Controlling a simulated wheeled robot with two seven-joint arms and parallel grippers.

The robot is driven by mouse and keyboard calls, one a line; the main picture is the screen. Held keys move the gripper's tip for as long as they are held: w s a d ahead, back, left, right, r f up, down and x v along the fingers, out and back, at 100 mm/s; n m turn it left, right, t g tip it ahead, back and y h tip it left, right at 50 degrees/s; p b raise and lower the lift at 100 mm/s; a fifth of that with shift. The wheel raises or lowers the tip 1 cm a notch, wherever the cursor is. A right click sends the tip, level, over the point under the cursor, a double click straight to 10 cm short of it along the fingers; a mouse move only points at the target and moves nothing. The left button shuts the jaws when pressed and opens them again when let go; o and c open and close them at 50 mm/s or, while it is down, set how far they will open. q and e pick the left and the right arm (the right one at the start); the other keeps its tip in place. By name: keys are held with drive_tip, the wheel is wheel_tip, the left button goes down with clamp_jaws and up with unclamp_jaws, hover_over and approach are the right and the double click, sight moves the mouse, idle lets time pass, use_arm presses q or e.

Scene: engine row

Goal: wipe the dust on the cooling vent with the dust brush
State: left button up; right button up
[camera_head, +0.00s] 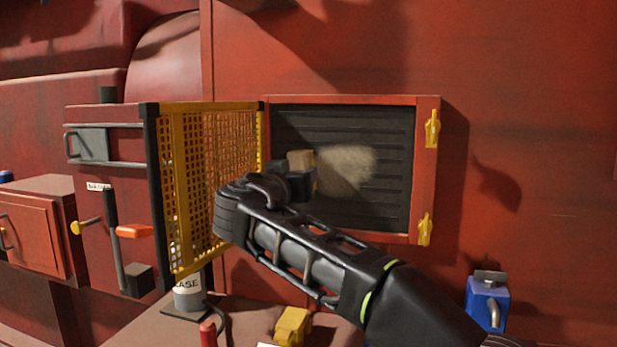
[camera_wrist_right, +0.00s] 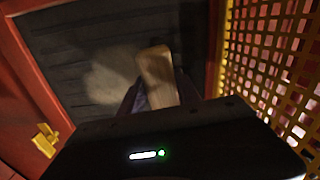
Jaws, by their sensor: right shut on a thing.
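The cooling vent (camera_head: 390,205) is a dark slatted panel in a red frame, with a pale patch of dust (camera_head: 347,168) on its middle. The dust also shows in the right wrist view (camera_wrist_right: 108,76). My right gripper (camera_head: 308,176) is in front of the vent, left of the dust. It is shut on the dust brush (camera_head: 300,159), of which a tan wooden block shows; it is also in the right wrist view (camera_wrist_right: 156,75). The brush's bristles are hidden, and I cannot tell whether it touches the vent. My left gripper is not in view.
A yellow mesh guard door (camera_head: 212,180) stands open left of the vent, close to my right gripper. Yellow latches (camera_head: 432,129) sit on the frame's right side. A grease can (camera_head: 188,294), a yellow object (camera_head: 293,325) and a blue box (camera_head: 487,302) are below.

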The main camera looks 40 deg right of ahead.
drive_tip(key=shift+w+a, duration=0.15)
drive_tip(key=shift+w, duration=0.15)
drive_tip(key=shift+r+p, duration=0.3)
drive_tip(key=shift+r, duration=0.5)
drive_tip(key=shift+s+d+f+b, duration=0.2)
drive_tip(key=shift+s+d+b, duration=0.3)
drive_tip(key=shift+s+b, duration=0.4)
drive_tip(key=shift+s+d+b, duration=0.45)
drive_tip(key=shift+s+b, duration=0.05)
drive_tip(key=shift+b, duration=0.05)
drive_tip(key=shift+s+d+r, duration=0.15)
drive_tip(key=shift+s+r, duration=0.05)
